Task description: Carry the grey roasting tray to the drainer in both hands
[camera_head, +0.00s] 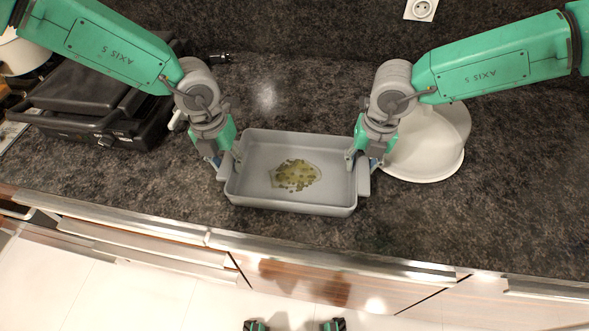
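The grey roasting tray (292,206) stands at the middle of the dark counter, close to its front edge. Several small greenish pieces (296,175) lie in a heap on a pale patch on its floor. My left gripper (229,160) is at the tray's left handle, with a finger inside the wall and the other part outside. My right gripper (359,163) is at the right handle in the same way. Both look closed around the tray's ends, though the finger contact is small in view. The tray looks level. I cannot make out a drainer.
A black contact grill (95,105) stands on the left. The counter (525,190) is clear at far right. A wall socket (421,9) is at the back.

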